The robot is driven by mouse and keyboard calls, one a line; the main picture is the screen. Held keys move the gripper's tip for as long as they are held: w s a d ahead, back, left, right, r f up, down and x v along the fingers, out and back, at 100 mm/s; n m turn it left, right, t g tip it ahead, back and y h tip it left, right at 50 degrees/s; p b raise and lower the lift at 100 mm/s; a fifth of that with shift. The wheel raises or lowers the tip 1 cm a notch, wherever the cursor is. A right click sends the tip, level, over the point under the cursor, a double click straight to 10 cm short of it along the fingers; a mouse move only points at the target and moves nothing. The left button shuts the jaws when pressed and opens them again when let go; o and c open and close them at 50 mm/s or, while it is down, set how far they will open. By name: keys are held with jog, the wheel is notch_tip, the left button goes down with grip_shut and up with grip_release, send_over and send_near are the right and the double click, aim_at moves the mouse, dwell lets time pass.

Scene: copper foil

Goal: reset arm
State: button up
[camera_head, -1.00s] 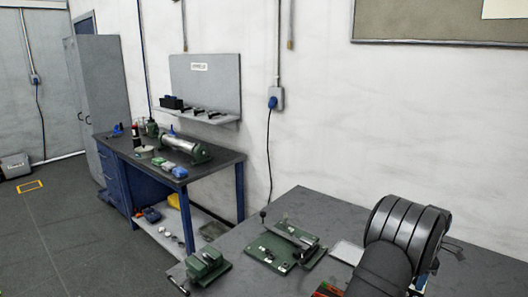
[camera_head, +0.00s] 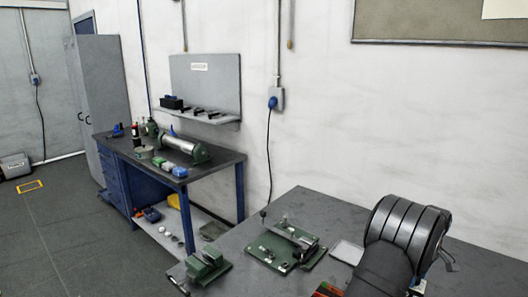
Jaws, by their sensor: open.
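My arm shows at the lower right of the head view as a thick dark ringed joint and a dark grey link above the grey worktable (camera_head: 330,210). On the worktable, a green flat fixture (camera_head: 288,247) with a metal bar lies left of my arm. A green vise (camera_head: 207,268) stands at the table's left edge. A pale flat tray (camera_head: 347,252) lies between the fixture and my arm. Part of a red and green object (camera_head: 327,290) shows at the bottom edge, beside my arm link.
A blue workbench (camera_head: 182,205) with a grey-green cylinder machine (camera_head: 185,147) and small items on top stands at the back left. A wall panel with a shelf (camera_head: 208,118) hangs above it. The worktable's back strip along the wall is clear. Open floor (camera_head: 50,235) lies at left.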

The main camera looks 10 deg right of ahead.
jog(key=shift+m, duration=1.9)
jog(key=n, duration=0.4)
jog(key=shift+n, duration=2.7)
